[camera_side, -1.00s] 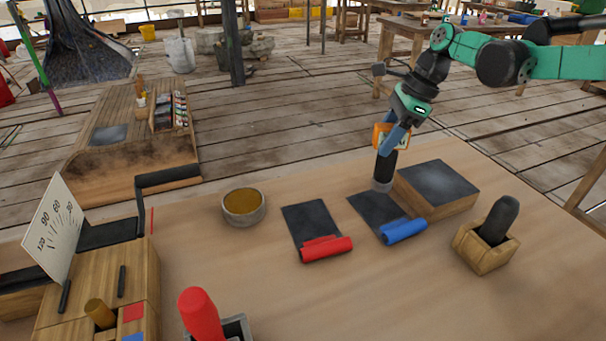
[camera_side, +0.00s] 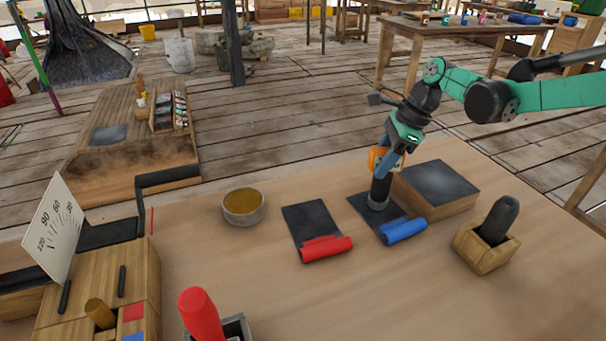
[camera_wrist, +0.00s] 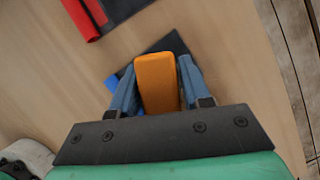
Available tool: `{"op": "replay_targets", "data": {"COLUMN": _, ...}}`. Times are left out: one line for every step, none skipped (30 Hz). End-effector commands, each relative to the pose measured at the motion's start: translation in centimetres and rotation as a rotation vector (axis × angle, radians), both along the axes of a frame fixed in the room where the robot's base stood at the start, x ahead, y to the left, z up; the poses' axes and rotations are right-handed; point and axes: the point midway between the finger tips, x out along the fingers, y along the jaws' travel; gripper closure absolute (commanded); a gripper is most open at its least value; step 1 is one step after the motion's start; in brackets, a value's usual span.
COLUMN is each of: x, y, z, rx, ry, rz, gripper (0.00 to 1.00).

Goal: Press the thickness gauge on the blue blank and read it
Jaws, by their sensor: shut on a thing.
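My gripper (camera_side: 384,166) is shut on the thickness gauge (camera_side: 380,190), which has an orange body and a dark barrel with a grey foot. The gauge is nearly upright, its foot over the blue blank (camera_side: 361,204), a dark plate with a blue rolled end. I cannot tell whether the foot touches the plate. In the wrist view the orange body (camera_wrist: 158,85) sits between the blue fingers of my gripper (camera_wrist: 157,72) and hides much of the blank (camera_wrist: 172,44). No reading on the gauge is visible.
A similar red-ended blank (camera_side: 310,222) lies to the left. A wooden block with a dark top (camera_side: 455,205) stands close right of the gauge. A wooden holder (camera_side: 484,252), a round bowl (camera_side: 243,219) and a scale board (camera_side: 62,215) are also on the table.

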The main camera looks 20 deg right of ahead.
Motion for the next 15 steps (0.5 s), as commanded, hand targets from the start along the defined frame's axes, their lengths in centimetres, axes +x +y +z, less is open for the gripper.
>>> {"op": "replay_targets", "data": {"x": 0.00, "y": 0.00, "z": 0.01, "rx": 0.000, "ry": 0.000, "rz": 0.000, "gripper": 1.00}}
{"op": "replay_targets", "data": {"x": 0.00, "y": 0.00, "z": 0.01, "rx": 0.000, "ry": 0.000, "rz": 0.000, "gripper": 1.00}}
{"op": "replay_targets", "data": {"x": 0.00, "y": 0.00, "z": 0.01, "rx": 0.000, "ry": 0.000, "rz": 0.000, "gripper": 1.00}}
{"op": "replay_targets", "data": {"x": 0.00, "y": 0.00, "z": 0.01, "rx": 0.000, "ry": 0.000, "rz": 0.000, "gripper": 0.49}}
{"op": "replay_targets", "data": {"x": 0.01, "y": 0.00, "z": 0.01, "rx": 0.000, "ry": 0.000, "rz": 0.000, "gripper": 0.41}}
{"op": "replay_targets", "data": {"x": 0.01, "y": 0.00, "z": 0.02, "rx": 0.000, "ry": 0.000, "rz": 0.000, "gripper": 0.30}}
{"op": "replay_targets", "data": {"x": 0.01, "y": 0.00, "z": 0.02, "rx": 0.000, "ry": 0.000, "rz": 0.000, "gripper": 0.21}}
{"op": "replay_targets", "data": {"x": 0.01, "y": 0.00, "z": 0.02, "rx": 0.000, "ry": 0.000, "rz": 0.000, "gripper": 0.21}}
{"op": "replay_targets", "data": {"x": 0.00, "y": 0.00, "z": 0.02, "rx": 0.000, "ry": 0.000, "rz": 0.000, "gripper": 0.21}}
{"op": "replay_targets", "data": {"x": 0.00, "y": 0.00, "z": 0.02, "rx": 0.000, "ry": 0.000, "rz": 0.000, "gripper": 0.21}}
{"op": "replay_targets", "data": {"x": 0.00, "y": 0.00, "z": 0.02, "rx": 0.000, "ry": 0.000, "rz": 0.000, "gripper": 0.21}}
{"op": "replay_targets", "data": {"x": 0.01, "y": 0.00, "z": 0.02, "rx": 0.000, "ry": 0.000, "rz": 0.000, "gripper": 0.21}}
{"op": "replay_targets", "data": {"x": 0.00, "y": 0.00, "z": 0.02, "rx": 0.000, "ry": 0.000, "rz": 0.000, "gripper": 0.21}}
{"op": "replay_targets", "data": {"x": 0.00, "y": 0.00, "z": 0.02, "rx": 0.000, "ry": 0.000, "rz": 0.000, "gripper": 0.21}}
{"op": "replay_targets", "data": {"x": 0.00, "y": -0.01, "z": 0.03, "rx": 0.000, "ry": 0.000, "rz": 0.000, "gripper": 0.21}}
